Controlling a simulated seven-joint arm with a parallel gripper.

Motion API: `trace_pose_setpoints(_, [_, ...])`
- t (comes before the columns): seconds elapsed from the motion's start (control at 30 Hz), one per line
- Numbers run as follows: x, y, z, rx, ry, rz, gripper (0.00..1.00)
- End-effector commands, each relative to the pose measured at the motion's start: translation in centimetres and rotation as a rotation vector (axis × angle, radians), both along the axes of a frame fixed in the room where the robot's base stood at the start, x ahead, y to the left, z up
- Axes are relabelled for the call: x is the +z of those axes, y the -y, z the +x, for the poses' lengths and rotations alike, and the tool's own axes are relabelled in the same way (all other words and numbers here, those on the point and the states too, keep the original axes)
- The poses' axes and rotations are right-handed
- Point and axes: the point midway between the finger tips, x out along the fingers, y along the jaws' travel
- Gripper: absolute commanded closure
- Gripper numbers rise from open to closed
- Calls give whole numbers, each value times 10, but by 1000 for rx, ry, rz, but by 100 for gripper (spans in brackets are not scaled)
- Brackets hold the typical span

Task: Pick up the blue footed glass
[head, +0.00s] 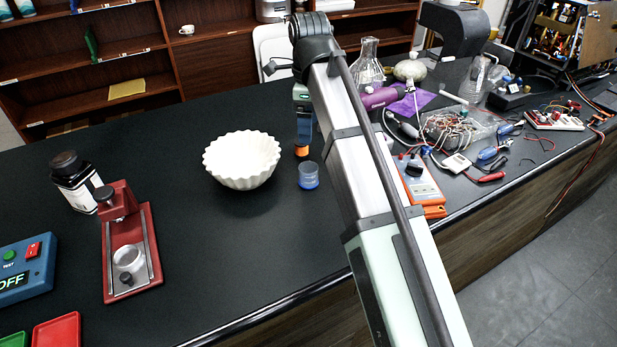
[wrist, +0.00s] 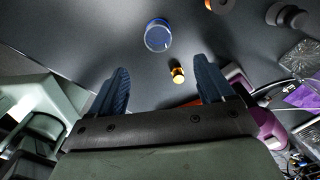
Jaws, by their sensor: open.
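The blue footed glass (head: 308,176) is a small, clear blue cup on the dark bench, just right of the white fluted bowl in the head view. It shows in the wrist view (wrist: 158,35) beyond my fingertips, apart from them. My gripper (wrist: 159,76) is open with nothing held, its two blue fingers spread. In the head view my gripper (head: 303,128) is partly hidden by my arm and lies farther back than the glass. A small orange item (wrist: 178,73) shows between the fingers in the wrist view; its distance below them is unclear.
The white fluted bowl (head: 242,160) is close left of the glass. An orange meter (head: 419,184), purple item (head: 380,97), glass flask (head: 367,66) and wires crowd the right. A red press (head: 130,250) and dark bottle (head: 75,182) stand left. The bench front is clear.

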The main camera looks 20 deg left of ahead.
Motion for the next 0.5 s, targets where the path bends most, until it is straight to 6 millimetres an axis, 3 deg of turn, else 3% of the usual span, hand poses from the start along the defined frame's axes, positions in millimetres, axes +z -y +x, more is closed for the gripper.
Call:
trace_pose_setpoints(0.33, [-2,1,-2,-205,-10,-5,19])
trace_pose_setpoints(0.5, [-21,2,-3,-216,-14,-8,19])
